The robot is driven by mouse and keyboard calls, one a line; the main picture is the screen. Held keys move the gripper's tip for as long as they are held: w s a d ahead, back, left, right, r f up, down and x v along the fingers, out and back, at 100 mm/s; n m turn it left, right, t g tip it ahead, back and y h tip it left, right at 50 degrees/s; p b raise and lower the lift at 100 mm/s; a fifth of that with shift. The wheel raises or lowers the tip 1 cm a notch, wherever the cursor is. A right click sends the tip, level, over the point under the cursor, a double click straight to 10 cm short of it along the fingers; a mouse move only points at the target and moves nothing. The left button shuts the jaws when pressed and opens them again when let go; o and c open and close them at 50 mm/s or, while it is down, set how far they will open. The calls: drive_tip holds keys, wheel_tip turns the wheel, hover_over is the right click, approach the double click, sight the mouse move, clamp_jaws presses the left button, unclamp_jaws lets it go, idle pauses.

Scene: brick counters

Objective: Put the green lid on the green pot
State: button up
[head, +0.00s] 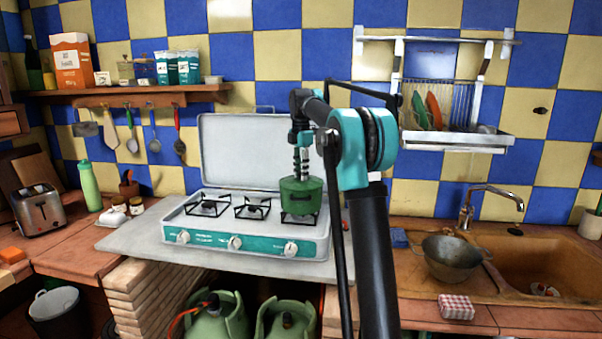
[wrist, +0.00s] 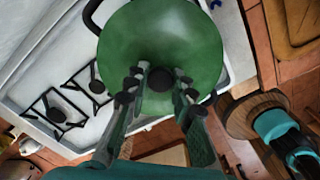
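The green pot (head: 301,204) stands on the right burner of the stove. The green lid (head: 301,184) is on top of it, looking level and seated. In the wrist view the lid (wrist: 160,35) fills the upper middle, with its dark round knob (wrist: 160,80) at its centre. A dark pot handle (wrist: 92,15) shows past the lid's left edge. My gripper (head: 302,170) is just above the lid, pointing down. In the wrist view my gripper's fingers (wrist: 160,74) are apart on either side of the knob, with a small gap visible. Most of the pot's body is hidden in that view.
The white stove (head: 250,228) has two bare burners left of the pot, and its raised cover (head: 250,150) stands behind. A metal colander (head: 450,258) sits by the sink at the right. A toaster (head: 38,208) and a green bottle (head: 89,187) stand at the left.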

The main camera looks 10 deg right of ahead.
drive_tip(key=o, duration=0.5)
drive_tip(key=shift+o, duration=0.2)
